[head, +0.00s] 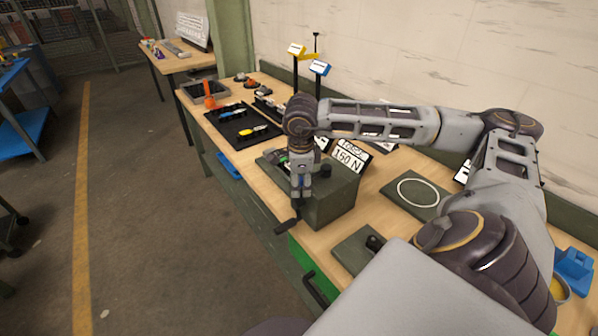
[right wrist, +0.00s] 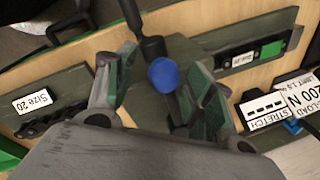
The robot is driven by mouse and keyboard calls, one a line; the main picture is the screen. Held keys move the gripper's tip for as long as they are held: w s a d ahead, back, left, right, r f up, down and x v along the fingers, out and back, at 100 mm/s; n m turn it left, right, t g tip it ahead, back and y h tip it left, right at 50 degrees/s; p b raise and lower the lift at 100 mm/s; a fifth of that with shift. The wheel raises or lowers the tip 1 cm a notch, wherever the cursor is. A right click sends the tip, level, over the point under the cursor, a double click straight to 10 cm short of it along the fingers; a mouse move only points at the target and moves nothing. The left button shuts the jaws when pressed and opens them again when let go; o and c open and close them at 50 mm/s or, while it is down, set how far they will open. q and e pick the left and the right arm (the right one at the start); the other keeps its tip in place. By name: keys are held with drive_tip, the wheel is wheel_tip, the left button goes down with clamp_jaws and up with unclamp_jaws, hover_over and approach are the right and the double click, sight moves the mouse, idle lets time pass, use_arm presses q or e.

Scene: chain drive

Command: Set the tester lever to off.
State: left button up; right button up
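The tester (head: 330,200) is a grey-green box near the table's front edge, with a sign reading 150 N on it. Its lever (right wrist: 150,45) shows in the right wrist view as a dark rod ending in a blue knob (right wrist: 163,75). My right gripper (head: 300,195) points down at the tester's front left side. In the right wrist view its two fingers are apart, one on each side of the blue knob, with gaps visible. A dark handle (head: 287,226) sticks out below the gripper. The lever's marked positions cannot be read. My left gripper is not in view.
A black tray with tools (head: 240,133) lies left of the tester. A plate with a white ring (head: 417,192) lies to the right. A Size 20 label (right wrist: 36,101) shows in the right wrist view.

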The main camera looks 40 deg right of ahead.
drive_tip(key=shift+r, duration=0.1)
drive_tip(key=shift+w+r, duration=0.1)
drive_tip(key=shift+r, duration=0.45)
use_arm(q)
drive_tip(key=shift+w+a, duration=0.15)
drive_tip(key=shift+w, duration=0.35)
use_arm(e)
wheel_tip(320, 180, up, 11)
drive_tip(key=s+a, duration=0.1)
drive_tip(key=shift+s+a+f, duration=0.2)
drive_tip(key=shift+s, duration=0.2)
